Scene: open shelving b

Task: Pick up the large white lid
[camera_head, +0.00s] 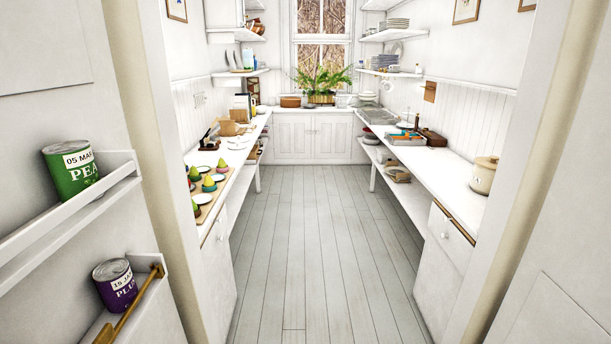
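I cannot pick out a large white lid with certainty. Flat white round pieces (238,143) lie on the left counter, too small to tell whether one is a lid. A cream pot (483,178) with a lid on top stands on the right counter. Neither of my grippers is in view.
A doorway opens onto a narrow pantry with a clear plank floor (305,250). The left counter holds a board with colourful cones (208,184); the right counter (440,163) holds trays and boxes. Cans (71,168) stand on door shelves at the near left.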

